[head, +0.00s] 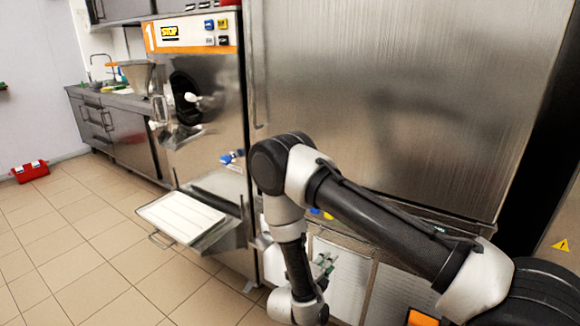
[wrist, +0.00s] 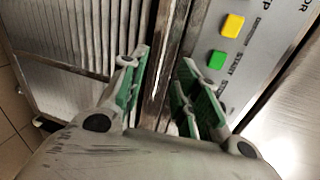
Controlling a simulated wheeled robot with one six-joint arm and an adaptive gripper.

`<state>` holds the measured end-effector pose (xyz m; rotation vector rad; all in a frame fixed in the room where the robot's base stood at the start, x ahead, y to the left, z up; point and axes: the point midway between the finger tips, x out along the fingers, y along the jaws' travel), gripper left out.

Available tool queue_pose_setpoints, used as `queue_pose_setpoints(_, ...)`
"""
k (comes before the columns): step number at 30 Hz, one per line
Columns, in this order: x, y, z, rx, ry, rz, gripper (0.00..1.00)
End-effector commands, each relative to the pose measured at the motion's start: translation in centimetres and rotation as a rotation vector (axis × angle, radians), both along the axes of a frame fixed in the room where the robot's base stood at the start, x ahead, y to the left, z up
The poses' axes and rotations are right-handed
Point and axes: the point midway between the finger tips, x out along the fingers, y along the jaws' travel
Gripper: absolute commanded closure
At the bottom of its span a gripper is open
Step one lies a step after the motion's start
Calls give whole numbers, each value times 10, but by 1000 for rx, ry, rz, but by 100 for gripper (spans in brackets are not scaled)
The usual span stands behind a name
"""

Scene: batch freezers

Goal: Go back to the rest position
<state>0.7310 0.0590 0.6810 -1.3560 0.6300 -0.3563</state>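My arm reaches from the lower right of the head view, bends at the elbow and hangs down in front of the steel cabinets. A dark metal edge shows behind the gap, and I see nothing held.
A batch freezer (head: 190,100) marked 1 stands left of my arm, with a white-topped tray (head: 182,217) jutting out in front. A tall steel cabinet (head: 400,90) is behind my arm. A button panel (wrist: 245,50) is near my fingers. Tiled floor at left is clear before a red box (head: 30,172).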

Motion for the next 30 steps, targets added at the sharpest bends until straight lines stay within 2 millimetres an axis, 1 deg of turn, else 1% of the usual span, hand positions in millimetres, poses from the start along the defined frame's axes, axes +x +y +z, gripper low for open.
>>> queue_pose_setpoints(2, -7, -15, -2, 73, -48, -86, 68)
queue_pose_setpoints(3, -16, -30, -2, 110, -83, -158, 68)
queue_pose_setpoints(5, -31, -52, -2, 154, -135, -267, 68)
queue_pose_setpoints(6, -41, -66, 4, 187, -184, -345, 68)
queue_pose_setpoints(7, -46, -74, 11, 215, -228, -406, 68)
queue_pose_setpoints(8, -51, -81, 20, 247, -275, -465, 68)
queue_pose_setpoints(9, -57, -90, 35, 290, -342, -549, 68)
queue_pose_setpoints(11, -65, -103, 55, 353, -442, -667, 68)
queue_pose_setpoints(12, -71, -110, 69, 392, -506, -740, 68)
queue_pose_setpoints(14, -78, -119, 89, 450, -604, -850, 68)
queue_pose_setpoints(15, -84, -125, 103, 490, -671, -926, 68)
queue_pose_setpoints(17, -94, -134, 124, 550, -780, -1044, 68)
queue_pose_setpoints(21, -122, -151, 176, 700, -1056, -1352, 68)
queue_pose_setpoints(24, -143, -159, 209, 799, -1253, -1579, 68)
queue_pose_setpoints(30, -182, -164, 266, 970, -1590, -2009, 68)
